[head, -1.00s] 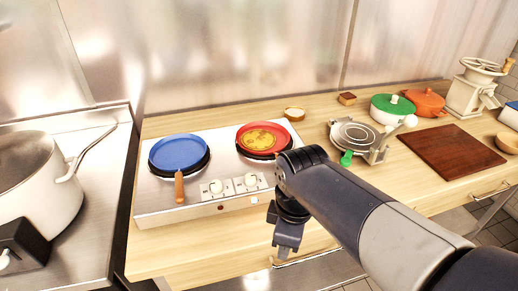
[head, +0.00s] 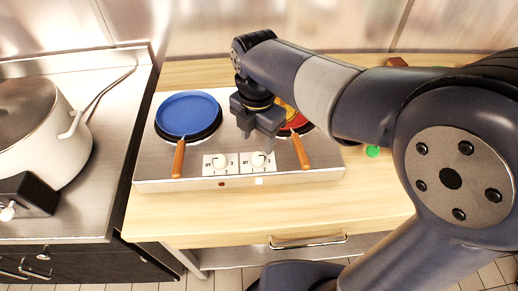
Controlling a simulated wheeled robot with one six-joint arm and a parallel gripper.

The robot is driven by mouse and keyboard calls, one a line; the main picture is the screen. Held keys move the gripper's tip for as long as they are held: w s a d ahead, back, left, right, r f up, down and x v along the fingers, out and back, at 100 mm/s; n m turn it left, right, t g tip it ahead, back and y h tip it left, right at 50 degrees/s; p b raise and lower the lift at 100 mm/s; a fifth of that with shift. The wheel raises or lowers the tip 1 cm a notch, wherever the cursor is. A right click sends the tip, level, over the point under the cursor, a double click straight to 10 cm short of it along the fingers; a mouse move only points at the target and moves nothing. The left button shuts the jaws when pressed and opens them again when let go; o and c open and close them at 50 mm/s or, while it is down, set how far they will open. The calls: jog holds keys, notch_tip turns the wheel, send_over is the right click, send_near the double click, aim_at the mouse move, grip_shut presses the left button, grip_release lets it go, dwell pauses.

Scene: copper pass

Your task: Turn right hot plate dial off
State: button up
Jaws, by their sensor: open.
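The silver double hot plate (head: 195,177) stands on the wooden counter. Its left dial (head: 219,162) and right dial (head: 257,159) are white knobs on white panels at the front. Below the right dial a small light (head: 259,181) looks bright; the light below the left dial (head: 221,184) looks dark red. My gripper (head: 256,145) is open and points down just above and behind the right dial, overlapping it in the picture. I cannot tell if it touches the dial. A blue pan (head: 188,113) is on the left plate. A red pan (head: 297,124) on the right plate is partly hidden by my arm.
A white pot (head: 60,150) stands on the steel stove at the left. The orange handles (head: 179,158) and (head: 300,151) of the pans reach toward the front beside the dials. A green-handled item (head: 372,151) shows at right. The front counter strip is clear.

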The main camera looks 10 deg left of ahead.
aim_at(258, 156)
notch_tip(258, 156, down, 6)
jog(key=shift+f, duration=0.2)
jog(key=c, duration=1)
